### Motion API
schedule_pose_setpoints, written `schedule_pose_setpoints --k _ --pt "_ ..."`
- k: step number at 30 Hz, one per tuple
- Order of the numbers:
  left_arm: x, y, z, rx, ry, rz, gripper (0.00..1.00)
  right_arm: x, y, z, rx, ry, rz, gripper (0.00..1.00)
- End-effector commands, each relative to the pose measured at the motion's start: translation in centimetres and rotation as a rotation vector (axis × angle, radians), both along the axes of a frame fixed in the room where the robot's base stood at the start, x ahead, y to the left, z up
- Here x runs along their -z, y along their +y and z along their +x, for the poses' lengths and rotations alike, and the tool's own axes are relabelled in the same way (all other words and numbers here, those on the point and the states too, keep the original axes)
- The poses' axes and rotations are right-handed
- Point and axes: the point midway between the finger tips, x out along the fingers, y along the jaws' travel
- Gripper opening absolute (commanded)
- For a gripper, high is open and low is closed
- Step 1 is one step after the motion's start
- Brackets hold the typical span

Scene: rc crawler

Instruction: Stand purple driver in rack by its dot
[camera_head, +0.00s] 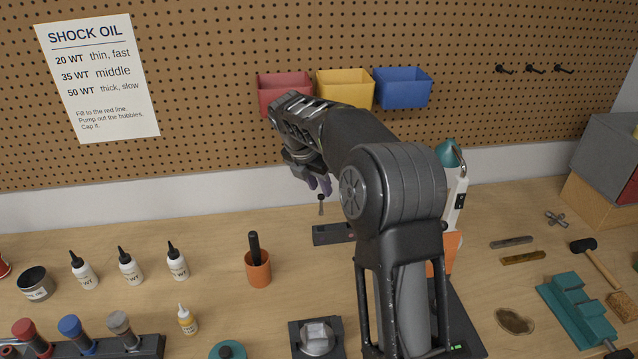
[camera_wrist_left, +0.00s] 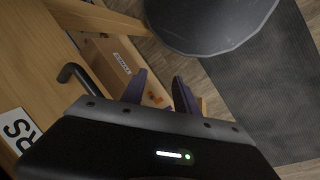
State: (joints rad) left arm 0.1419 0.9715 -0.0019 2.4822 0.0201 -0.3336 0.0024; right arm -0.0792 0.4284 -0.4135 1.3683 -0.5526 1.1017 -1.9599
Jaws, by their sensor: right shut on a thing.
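My right gripper (camera_head: 320,190) is at the back middle of the bench, partly hidden behind my own forearm. It is shut on the purple driver, whose dark lower end (camera_head: 320,205) hangs down, roughly upright. The driver's handle is mostly hidden by the gripper, and purple there is hard to tell from the fingers. My left gripper (camera_wrist_left: 160,88) is open and empty in the left wrist view.
An orange cup (camera_head: 258,270) with a dark handle stands left of the block. White bottles (camera_head: 131,268) stand farther left. A dark stand (camera_head: 120,347) with red, blue and grey-topped pieces is at front left. A teal block (camera_head: 577,310) and mallet (camera_head: 597,262) lie at right.

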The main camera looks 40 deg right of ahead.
Motion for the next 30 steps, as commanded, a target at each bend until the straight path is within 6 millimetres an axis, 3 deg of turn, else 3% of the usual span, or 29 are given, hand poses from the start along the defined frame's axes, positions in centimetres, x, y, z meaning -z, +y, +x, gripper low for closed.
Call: schedule_pose_setpoints --k 18,30 --pt "0.0 0.0 0.0 0.000 0.000 0.000 0.36 4.4 0.0 0.0 0.000 0.002 -0.001 0.00" --pt "1.8 -0.2 0.1 0.000 -0.008 -0.004 0.36 7.8 0.0 -0.1 0.002 0.001 0.000 0.00"
